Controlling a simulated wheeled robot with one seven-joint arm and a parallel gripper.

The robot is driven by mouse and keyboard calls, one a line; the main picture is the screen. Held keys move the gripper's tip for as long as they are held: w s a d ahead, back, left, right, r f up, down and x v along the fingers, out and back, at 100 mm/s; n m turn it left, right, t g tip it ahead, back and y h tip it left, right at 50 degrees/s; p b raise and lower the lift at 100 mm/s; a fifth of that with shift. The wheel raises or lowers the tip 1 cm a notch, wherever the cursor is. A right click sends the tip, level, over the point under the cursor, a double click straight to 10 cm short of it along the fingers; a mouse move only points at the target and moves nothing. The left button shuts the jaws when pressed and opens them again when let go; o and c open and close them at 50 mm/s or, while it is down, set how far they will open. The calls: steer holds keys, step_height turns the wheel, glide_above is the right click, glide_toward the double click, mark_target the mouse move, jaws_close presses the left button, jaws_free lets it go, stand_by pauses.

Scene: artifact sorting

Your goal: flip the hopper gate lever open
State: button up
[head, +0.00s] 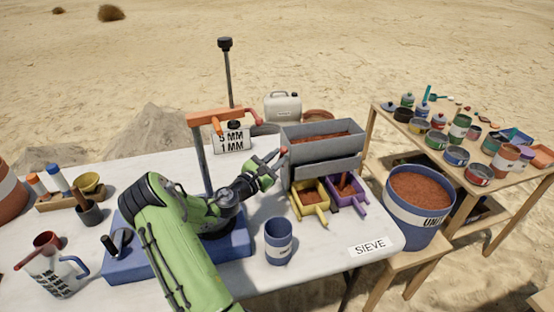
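The hopper is a grey metal bin (325,165) with reddish soil in its top, standing at the right end of the white table. A small red tip (284,150) shows at its left side. It may be the gate lever's knob, but the lever itself is too small and partly hidden to make out. My gripper (277,158) is at the hopper's left side, its fingertips close to the red tip. I cannot tell whether they touch it or how far apart they are. A yellow tray (319,218) and a purple tray (353,205) sit below the hopper with soil in them.
An orange-topped post (207,160) rises from a blue base (235,247) beside my arm. A large soil bucket (419,205) stands right of the table. A side table (405,135) holds several jars.

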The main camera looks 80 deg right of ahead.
steer(key=p+v, duration=0.1)
steer(key=v, duration=1.4)
steer(key=shift+a+p, duration=0.35)
steer(key=shift+p, duration=0.05)
